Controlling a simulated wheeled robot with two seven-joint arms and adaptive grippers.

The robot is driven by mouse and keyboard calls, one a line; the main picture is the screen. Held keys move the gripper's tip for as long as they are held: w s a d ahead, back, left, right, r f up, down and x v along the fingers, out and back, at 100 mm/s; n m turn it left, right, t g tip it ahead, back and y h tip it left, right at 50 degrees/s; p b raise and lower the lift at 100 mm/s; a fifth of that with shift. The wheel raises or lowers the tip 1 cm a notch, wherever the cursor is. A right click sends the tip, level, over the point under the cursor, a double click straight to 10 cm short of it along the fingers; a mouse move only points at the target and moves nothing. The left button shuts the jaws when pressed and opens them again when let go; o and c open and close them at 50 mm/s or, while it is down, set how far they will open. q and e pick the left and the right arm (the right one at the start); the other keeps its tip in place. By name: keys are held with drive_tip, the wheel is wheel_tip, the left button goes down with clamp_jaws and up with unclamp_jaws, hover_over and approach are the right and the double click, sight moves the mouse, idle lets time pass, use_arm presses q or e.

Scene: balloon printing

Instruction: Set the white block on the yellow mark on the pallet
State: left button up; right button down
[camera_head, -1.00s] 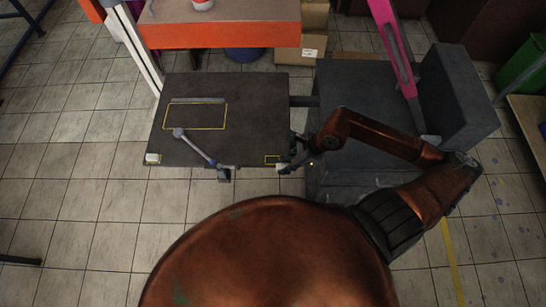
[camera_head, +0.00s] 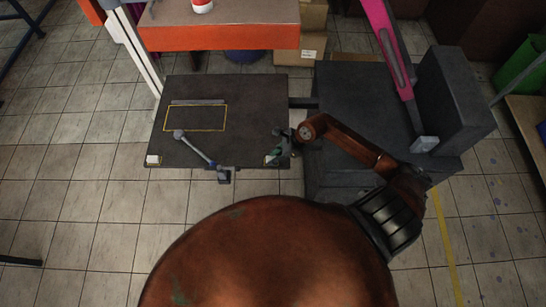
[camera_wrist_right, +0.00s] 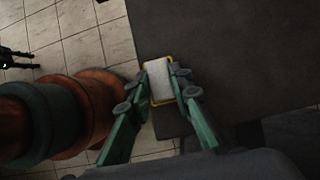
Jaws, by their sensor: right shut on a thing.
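The white block (camera_wrist_right: 158,80) is between the fingertips of my right gripper (camera_wrist_right: 160,73) in the right wrist view. A yellow outline, the mark (camera_wrist_right: 146,64), shows around the block's edges. I cannot tell whether the block touches the surface. In the head view my right gripper (camera_head: 275,153) is over the near right corner of the dark pallet (camera_head: 255,105) and mostly hides the mark there. The gripper is shut on the block. My left gripper is not in view.
Another white block (camera_head: 152,159) sits on a yellow mark at the pallet's near left corner. A larger yellow rectangle (camera_head: 195,131) and a grey bar (camera_head: 197,102) lie farther back. A dark machine (camera_head: 355,90) stands right.

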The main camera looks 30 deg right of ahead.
drive_tip(key=c, duration=1.7)
unclamp_jaws()
drive_tip(key=shift+c, duration=0.2)
drive_tip(key=v, duration=1.2)
drive_tip(key=shift+b, duration=0.35)
